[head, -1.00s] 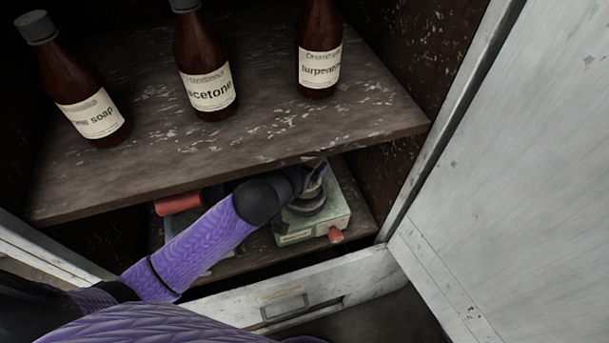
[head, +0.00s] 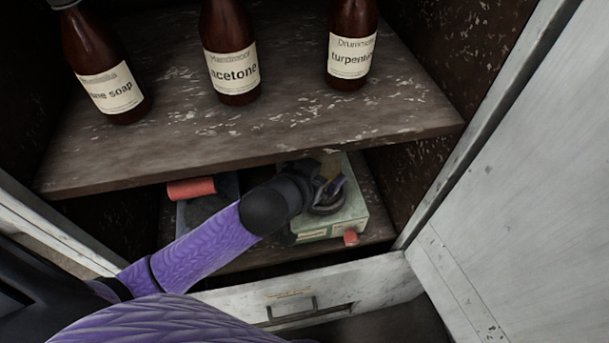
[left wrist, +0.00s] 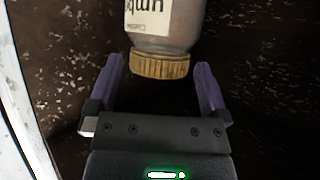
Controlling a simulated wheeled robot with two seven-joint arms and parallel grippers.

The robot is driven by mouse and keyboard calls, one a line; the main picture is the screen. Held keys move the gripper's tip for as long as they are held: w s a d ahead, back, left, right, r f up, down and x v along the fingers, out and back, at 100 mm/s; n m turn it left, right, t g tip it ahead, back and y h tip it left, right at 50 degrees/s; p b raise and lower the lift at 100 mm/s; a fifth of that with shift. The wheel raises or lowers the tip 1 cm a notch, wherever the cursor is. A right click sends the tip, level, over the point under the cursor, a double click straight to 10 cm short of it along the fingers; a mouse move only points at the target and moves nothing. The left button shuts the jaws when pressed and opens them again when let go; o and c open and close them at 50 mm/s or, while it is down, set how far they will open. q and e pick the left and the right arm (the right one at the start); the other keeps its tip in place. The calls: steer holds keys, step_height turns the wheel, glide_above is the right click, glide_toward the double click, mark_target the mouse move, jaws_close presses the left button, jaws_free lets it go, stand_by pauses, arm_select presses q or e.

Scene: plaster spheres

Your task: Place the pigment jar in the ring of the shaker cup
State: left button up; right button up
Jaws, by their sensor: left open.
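The pigment jar (left wrist: 165,30) shows in the left wrist view, with a ribbed tan lid (left wrist: 160,66) and a white label that is cut off by the frame. The lid lies between the fingertips of my left gripper (left wrist: 160,72), with a gap on each side. The gripper is open. In the head view, my left gripper (head: 328,184) is above the pale green shaker (head: 345,220) on the lower shelf, by its dark round ring cup (head: 325,209). A small tan patch beside the fingers may be the jar. Whether the jar sits in the ring is hidden. My right gripper is out of view.
The upper shelf (head: 290,130) overhangs the arm and holds brown bottles (head: 231,70). A red cylinder (head: 191,189) lies left of the arm on the lower level. A drawer front (head: 340,292) is below, and a white door (head: 520,190) stands open at the right.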

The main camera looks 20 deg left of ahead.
arm_select(q)
steer(key=v, duration=0.9)
steer(key=shift+s+p, duration=0.25)
steer(key=shift+p, duration=0.2)
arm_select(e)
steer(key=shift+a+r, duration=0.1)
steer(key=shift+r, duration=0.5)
arm_select(q)
steer(key=shift+r, duration=0.1)
stand_by(0.7)
